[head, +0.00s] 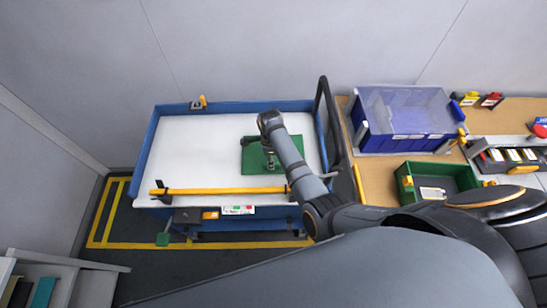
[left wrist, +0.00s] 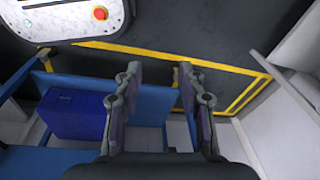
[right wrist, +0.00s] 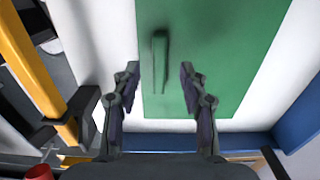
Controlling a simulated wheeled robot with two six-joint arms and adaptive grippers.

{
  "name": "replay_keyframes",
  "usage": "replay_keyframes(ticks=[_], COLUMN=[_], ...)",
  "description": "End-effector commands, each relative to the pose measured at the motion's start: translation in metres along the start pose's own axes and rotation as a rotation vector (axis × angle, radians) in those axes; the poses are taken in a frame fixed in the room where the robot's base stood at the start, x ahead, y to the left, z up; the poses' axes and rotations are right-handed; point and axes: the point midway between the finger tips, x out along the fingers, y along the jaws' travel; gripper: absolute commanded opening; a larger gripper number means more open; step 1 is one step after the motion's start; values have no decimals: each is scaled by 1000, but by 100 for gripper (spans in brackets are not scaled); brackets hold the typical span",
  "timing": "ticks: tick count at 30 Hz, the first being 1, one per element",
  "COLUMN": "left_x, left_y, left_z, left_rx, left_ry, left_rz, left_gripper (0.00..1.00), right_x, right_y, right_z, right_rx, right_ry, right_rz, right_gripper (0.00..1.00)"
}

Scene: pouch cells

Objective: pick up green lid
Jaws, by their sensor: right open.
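The green lid (head: 252,160) lies flat on the white bottom of the blue-walled cart, partly covered by my right arm. In the right wrist view the green lid (right wrist: 230,45) has a raised green bar handle (right wrist: 160,60). My right gripper (right wrist: 159,76) is open above it, with a finger to each side of the handle's near end in the picture. I see no contact. In the head view my right gripper (head: 270,160) points down at the lid's middle. My left gripper (left wrist: 160,70) is open and empty, away from the lid, over dark floor.
The blue cart (head: 147,150) has a yellow bar (head: 225,190) along its front and a dark post (head: 328,110) at right. A bench at right holds a blue bin (head: 400,140) and a green crate (head: 405,190). White surface left of the lid is clear.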

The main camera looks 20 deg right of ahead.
Motion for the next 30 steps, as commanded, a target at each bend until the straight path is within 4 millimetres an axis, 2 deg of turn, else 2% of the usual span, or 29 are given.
replay_keyframes(ticks=[1,5,9,14,23,30], left_x=[19,40,42,40,40,40], left_y=[-2,-6,-7,-7,-7,-7], left_z=[8,33,46,40,26,28], left_rx=[2,6,7,7,7,7], left_ry=[-9,-41,-61,-52,-30,-33], left_rz=[-3,-10,-11,-11,-11,-11], left_gripper=[40,40,40,40,40,40], right_x=[19,38,39,36,36,37], right_y=[1,2,2,2,2,2], right_z=[0,0,0,0,0,0], right_rx=[0,0,0,0,0,0], right_ry=[0,0,0,0,0,0], right_rz=[0,1,0,1,0,0], right_gripper=[43,43,43,42,1,0])
